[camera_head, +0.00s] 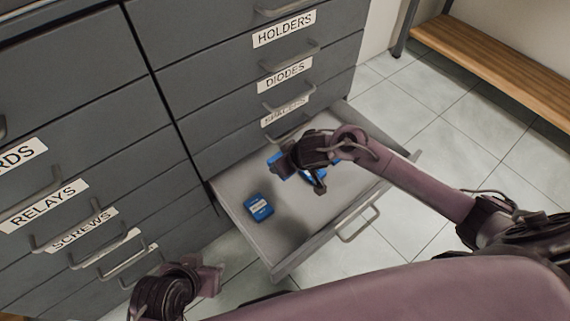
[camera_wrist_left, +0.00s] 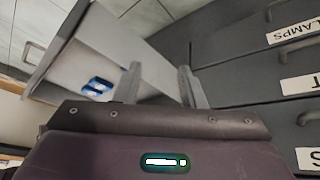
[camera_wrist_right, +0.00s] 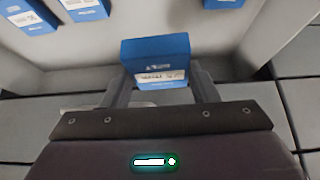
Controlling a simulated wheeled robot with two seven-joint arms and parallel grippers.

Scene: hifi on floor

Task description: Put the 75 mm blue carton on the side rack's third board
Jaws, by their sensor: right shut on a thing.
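My right gripper (camera_wrist_right: 158,92) is shut on a blue carton (camera_wrist_right: 155,50) with a white label, seen between its fingers in the right wrist view. In the head view this gripper (camera_head: 285,167) is over the open drawer and largely hides the carton. Another blue carton (camera_head: 258,207) lies on the drawer floor, and more blue cartons (camera_wrist_right: 83,9) show beyond the held one in the right wrist view. Sizes cannot be read. My left gripper (camera_wrist_left: 160,85) is open and empty, outside the drawer. A wooden board (camera_head: 500,68) on dark legs is at upper right; which board it is cannot be told.
The open grey drawer (camera_head: 290,262) sticks out low from a grey cabinet (camera_head: 100,55) with labelled drawers and bar handles. Its walls surround my right gripper. Tiled floor (camera_head: 450,150) is clear between the drawer and the wooden board.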

